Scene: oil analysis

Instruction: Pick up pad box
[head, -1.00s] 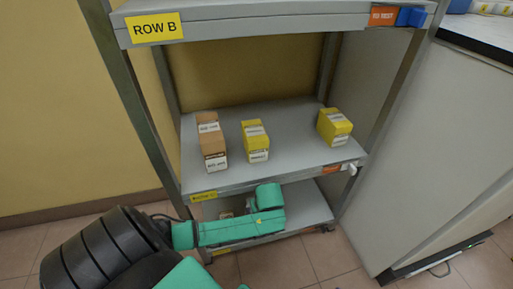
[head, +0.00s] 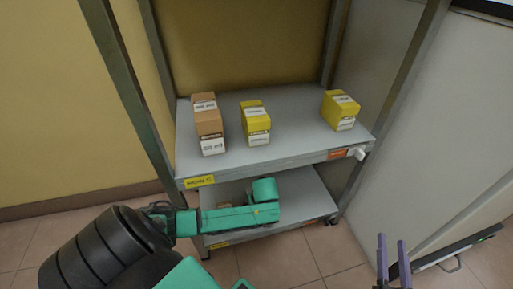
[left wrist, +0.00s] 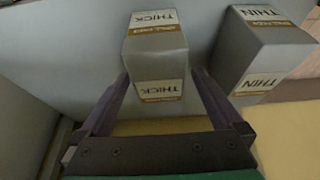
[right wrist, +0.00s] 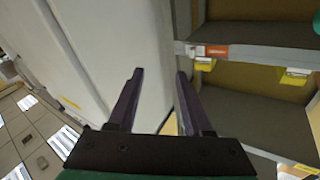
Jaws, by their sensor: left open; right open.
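In the left wrist view, a grey box (left wrist: 156,46) with white and gold labels reading THICK upside down stands in front of my left gripper (left wrist: 160,74). The open fingers lie at either side of the box's near end; I cannot tell whether they touch it. A second grey box labelled THIN (left wrist: 262,50) stands to its right. In the head view my left arm reaches into the lower shelf (head: 300,205), and the left gripper and grey boxes are hidden there. My right gripper (head: 392,238) is open and empty; it also shows in the right wrist view (right wrist: 160,72).
The shelf above (head: 290,125) holds a brown box (head: 209,122) and two yellow boxes (head: 255,122) (head: 341,109). Metal posts (head: 352,190) frame the rack. A white cabinet (head: 425,150) stands to the right. The floor (head: 300,262) in front is clear.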

